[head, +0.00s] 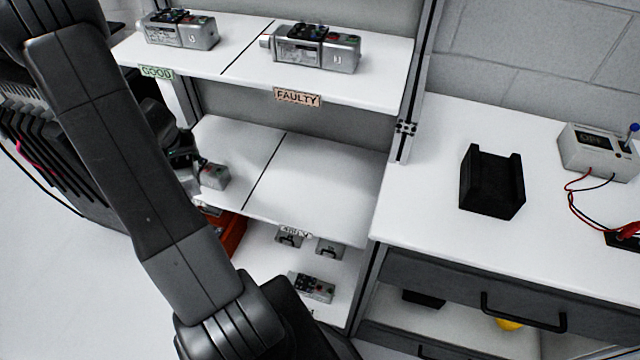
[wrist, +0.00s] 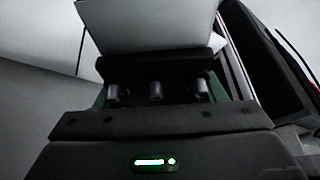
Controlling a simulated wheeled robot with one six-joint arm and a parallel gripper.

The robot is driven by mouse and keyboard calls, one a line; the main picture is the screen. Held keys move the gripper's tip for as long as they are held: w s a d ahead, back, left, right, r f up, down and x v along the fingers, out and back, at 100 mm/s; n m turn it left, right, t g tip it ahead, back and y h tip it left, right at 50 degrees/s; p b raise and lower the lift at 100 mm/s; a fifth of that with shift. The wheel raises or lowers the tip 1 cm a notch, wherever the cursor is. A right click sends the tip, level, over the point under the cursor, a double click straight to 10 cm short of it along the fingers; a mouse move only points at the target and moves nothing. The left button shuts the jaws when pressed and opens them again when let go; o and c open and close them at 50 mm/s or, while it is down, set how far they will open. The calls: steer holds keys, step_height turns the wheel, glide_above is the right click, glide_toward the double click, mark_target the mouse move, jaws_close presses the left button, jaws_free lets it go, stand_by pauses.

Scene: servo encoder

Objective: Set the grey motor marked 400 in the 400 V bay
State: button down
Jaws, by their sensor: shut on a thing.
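A grey motor (head: 213,175) with small coloured parts on top is at the left end of the middle shelf (head: 322,180), partly hidden by my arm. My gripper (head: 187,158) is shut on it from the left side. In the wrist view a pale grey block (wrist: 150,25) shows beyond the dark gripper body (wrist: 155,88). A dark line divides the middle shelf into a left and a right bay; the right bay is empty. The marking on the held motor cannot be read. I cannot tell whether it rests on the shelf.
The top shelf holds one motor (head: 178,29) above a GOOD label and one (head: 318,48) above a FAULTY label. Another motor (head: 312,287) lies on the bottom shelf. An orange-red bin (head: 232,232) is below. A black cradle (head: 492,180) and meter (head: 598,150) stand on the right bench.

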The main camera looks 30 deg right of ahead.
steer(key=s+d+f+m+g+h+b, duration=0.1)
steer(key=s+d+f+m+g+b, duration=0.3)
steer(key=d+m+b, duration=0.55)
steer(key=s+d+f+m+g+b, duration=0.1)
steer(key=s+d+f+m+b, duration=0.45)
steer(key=d, duration=0.65)
steer(key=s+d+f+m+g+h+b, duration=0.1)
steer(key=s+d+f+m+g+b, duration=0.15)
steer(key=s+d+m+b, duration=0.55)
steer(key=shift+w+d+f+m+p, duration=0.2)
steer(key=shift+w+d+f+m, duration=0.2)
steer(key=shift+f, duration=1.05)
steer(key=shift+w+d+f+m+p, duration=0.25)
steer(key=shift+w+d+f+m, duration=0.15)
steer(key=shift+f, duration=1)
steer(key=shift+w+d+f+m+p, duration=0.25)
steer(key=shift+w+f, duration=0.2)
steer(key=shift+f, duration=1)
steer(key=shift+f, duration=0.2)
steer(key=shift+c, duration=1.6)
jaws_free()
steer(key=shift+r, duration=0.1)
